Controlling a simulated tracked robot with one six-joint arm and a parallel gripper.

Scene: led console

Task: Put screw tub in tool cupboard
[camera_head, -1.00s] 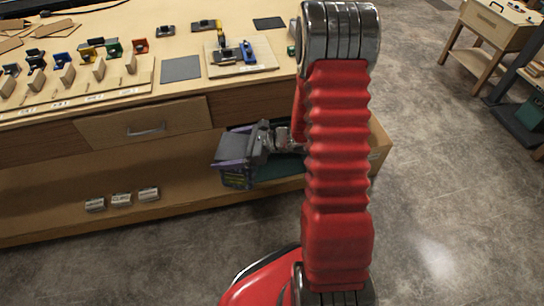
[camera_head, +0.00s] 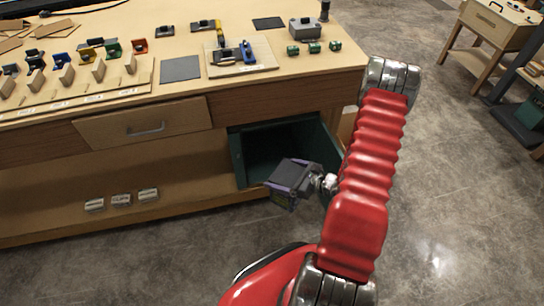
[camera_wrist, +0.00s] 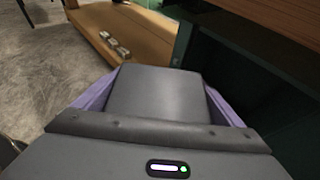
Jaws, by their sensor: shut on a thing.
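My gripper (camera_head: 292,176) is shut on the screw tub (camera_head: 281,201), a small purple tub with a greenish label low on its side. Grey gripper parts cover most of its top. In the wrist view the tub's purple edges (camera_wrist: 228,107) show on both sides of the grey jaw. The tool cupboard (camera_head: 240,160) is a dark green box under the right end of the workbench, with its front open and a dark interior. The gripper and tub are in front of its lower opening, apparently outside it. The cupboard also shows in the wrist view (camera_wrist: 215,55) at upper right.
A drawer (camera_head: 140,126) is left of the cupboard, apparently shut. Several small labelled boxes (camera_head: 121,200) sit on the lower shelf. The bench top (camera_head: 200,92) holds tools and coloured parts. The floor (camera_head: 150,260) in front is clear.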

